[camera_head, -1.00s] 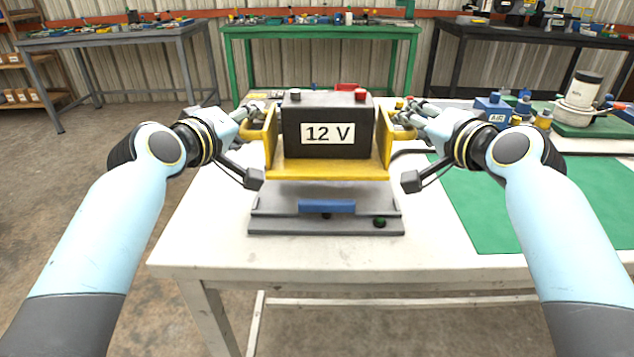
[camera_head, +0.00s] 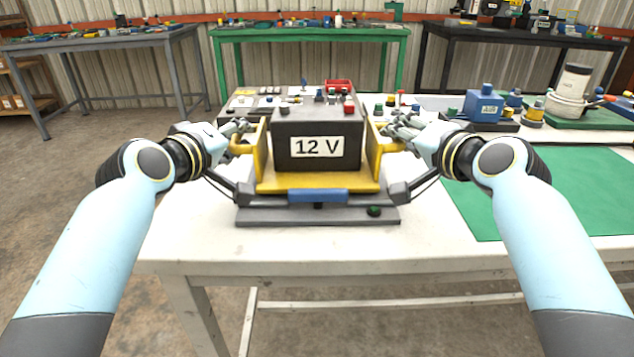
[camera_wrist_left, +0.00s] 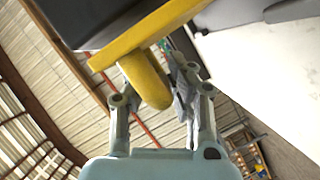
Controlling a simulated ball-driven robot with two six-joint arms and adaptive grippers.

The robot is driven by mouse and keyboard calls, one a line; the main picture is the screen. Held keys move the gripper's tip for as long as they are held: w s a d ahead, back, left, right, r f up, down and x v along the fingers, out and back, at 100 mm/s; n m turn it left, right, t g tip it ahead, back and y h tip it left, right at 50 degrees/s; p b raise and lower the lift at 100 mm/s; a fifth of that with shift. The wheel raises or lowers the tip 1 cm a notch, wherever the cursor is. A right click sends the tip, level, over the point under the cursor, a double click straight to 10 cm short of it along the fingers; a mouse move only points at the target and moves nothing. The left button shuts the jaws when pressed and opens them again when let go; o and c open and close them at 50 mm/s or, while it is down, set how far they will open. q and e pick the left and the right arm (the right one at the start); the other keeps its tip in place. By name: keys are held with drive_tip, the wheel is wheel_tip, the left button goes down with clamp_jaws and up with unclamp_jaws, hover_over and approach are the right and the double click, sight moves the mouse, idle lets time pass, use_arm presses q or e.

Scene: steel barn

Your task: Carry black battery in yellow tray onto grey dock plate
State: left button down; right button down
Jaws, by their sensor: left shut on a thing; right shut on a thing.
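The black battery (camera_head: 336,129), labelled 12 V, sits upright in the yellow tray (camera_head: 270,186). The grey dock plate (camera_head: 275,217) lies on the white table, with a blue strip (camera_head: 318,195) at its front. The tray is level over the plate and very low; I cannot tell if it touches. My left gripper (camera_head: 243,138) is shut on the tray's left handle, and my right gripper (camera_head: 391,138) is shut on the right one. In the left wrist view the yellow handle (camera_wrist_left: 148,80) is between the left fingers; the battery (camera_wrist_left: 85,18) is partly cut off.
The white table (camera_head: 200,240) has clear room at the front. A green mat (camera_head: 540,190) lies to the right, with a blue AIR box (camera_head: 484,103) and a white canister (camera_head: 573,88) behind it. Small parts stand behind the tray.

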use_arm(q)
drive_tip(key=shift+a+f, duration=0.1)
drive_tip(key=shift+f, duration=0.35)
use_arm(e)
drive_tip(key=shift+f, duration=0.4)
use_arm(q)
drive_tip(key=c, duration=1.2)
unclamp_jaws()
drive_tip(key=shift+c, duration=0.2)
use_arm(e)
drive_tip(key=c, duration=1.3)
unclamp_jaws()
use_arm(q)
drive_tip(key=shift+s, duration=0.1)
drive_tip(key=v, duration=0.7)
drive_tip(key=shift+s, duration=0.2)
use_arm(e)
drive_tip(key=shift+s, duration=0.1)
use_arm(q)
drive_tip(key=shift+s+a+r, duration=0.1)
drive_tip(key=shift+s+r, duration=0.05)
use_arm(e)
drive_tip(key=shift+s, duration=0.1)
drive_tip(key=v, duration=1.1)
drive_tip(key=shift+s+d+r, duration=0.1)
drive_tip(key=shift+s+d, duration=0.05)
drive_tip(key=shift+s, duration=0.2)
